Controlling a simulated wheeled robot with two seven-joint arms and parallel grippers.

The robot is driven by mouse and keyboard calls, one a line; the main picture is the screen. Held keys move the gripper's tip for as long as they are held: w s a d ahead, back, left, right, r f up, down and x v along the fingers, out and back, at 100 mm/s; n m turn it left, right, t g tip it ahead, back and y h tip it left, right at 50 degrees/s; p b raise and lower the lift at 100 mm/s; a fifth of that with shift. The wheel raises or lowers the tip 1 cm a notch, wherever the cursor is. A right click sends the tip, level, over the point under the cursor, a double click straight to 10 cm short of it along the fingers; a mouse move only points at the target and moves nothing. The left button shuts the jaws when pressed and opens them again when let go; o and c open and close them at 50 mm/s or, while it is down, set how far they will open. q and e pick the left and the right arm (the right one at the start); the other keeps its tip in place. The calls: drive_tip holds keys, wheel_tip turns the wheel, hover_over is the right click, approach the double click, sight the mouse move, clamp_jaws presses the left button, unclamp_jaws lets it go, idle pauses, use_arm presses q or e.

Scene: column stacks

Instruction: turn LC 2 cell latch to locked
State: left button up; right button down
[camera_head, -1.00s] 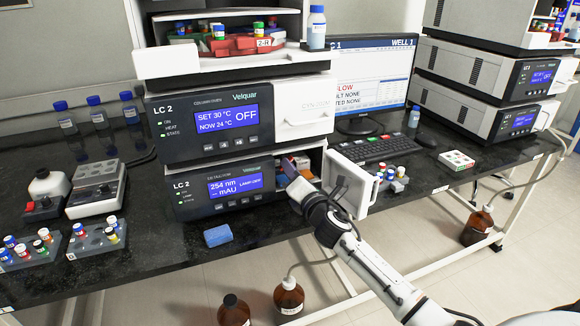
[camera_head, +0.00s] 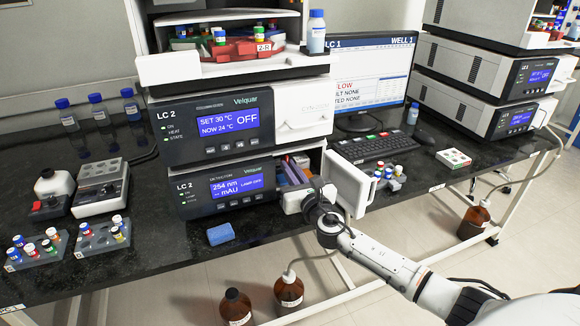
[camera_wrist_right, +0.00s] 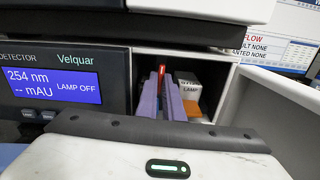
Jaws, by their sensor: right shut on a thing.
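The LC 2 detector (camera_head: 222,190) has its front compartment open, with the white door (camera_head: 347,180) swung out to the right. My right gripper (camera_wrist_right: 162,82) reaches into this compartment, its two purple fingers close together; it also shows in the head view (camera_head: 294,170). In the wrist view the narrow red latch lever (camera_wrist_right: 162,76) shows at the fingertips, between the fingers, standing roughly upright. The fingers are shut on it and hide most of it. The latch's markings cannot be read. My left gripper is not in view.
A white and orange lamp box (camera_wrist_right: 189,88) stands just right of the fingers inside the compartment. The LC 2 column oven (camera_head: 230,120) sits above. A blue sponge (camera_head: 220,234) lies on the bench in front. Vials (camera_head: 388,178) stand right of the door.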

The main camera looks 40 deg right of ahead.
drive_tip(key=shift+n, duration=0.4)
drive_tip(key=c, duration=1.9)
unclamp_jaws()
drive_tip(key=shift+s, duration=0.1)
drive_tip(key=v, duration=1)
drive_tip(key=shift+p, duration=0.45)
